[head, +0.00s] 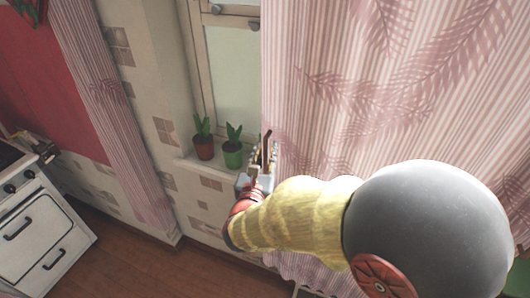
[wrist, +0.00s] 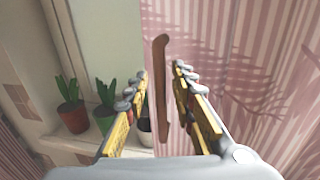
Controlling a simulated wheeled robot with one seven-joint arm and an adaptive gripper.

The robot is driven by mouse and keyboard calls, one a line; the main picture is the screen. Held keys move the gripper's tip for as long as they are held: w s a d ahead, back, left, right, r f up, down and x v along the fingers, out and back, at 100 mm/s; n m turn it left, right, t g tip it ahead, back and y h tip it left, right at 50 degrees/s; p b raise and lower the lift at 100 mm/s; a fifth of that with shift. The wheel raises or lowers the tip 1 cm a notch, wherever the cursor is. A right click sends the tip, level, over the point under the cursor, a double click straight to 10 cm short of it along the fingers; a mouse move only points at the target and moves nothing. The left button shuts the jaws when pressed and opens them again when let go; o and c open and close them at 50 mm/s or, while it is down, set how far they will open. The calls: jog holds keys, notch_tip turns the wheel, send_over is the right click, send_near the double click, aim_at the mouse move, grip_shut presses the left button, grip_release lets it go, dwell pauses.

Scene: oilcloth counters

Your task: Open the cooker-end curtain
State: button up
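A large pink-and-white striped curtain with a leaf pattern (head: 380,80) hangs across the right of the head view. It also fills the right of the wrist view (wrist: 270,60). A brown upright handle (wrist: 161,95) stands at its left edge. My gripper (head: 258,163) is at this edge, low down near the window sill. In the wrist view my gripper (wrist: 160,85) is open, its yellow fingers on either side of the handle. I see no finger clearly touching the handle. My arm hides part of the curtain's lower middle.
A narrower striped curtain (head: 105,100) hangs at the left, beside a red panel (head: 45,85). A white cooker (head: 35,230) stands at the lower left. Potted plants in a red pot (head: 204,149) and a green pot (head: 233,155) stand on the sill, close left of my gripper.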

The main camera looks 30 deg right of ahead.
jog(key=v, duration=1.2)
dwell(0.6)
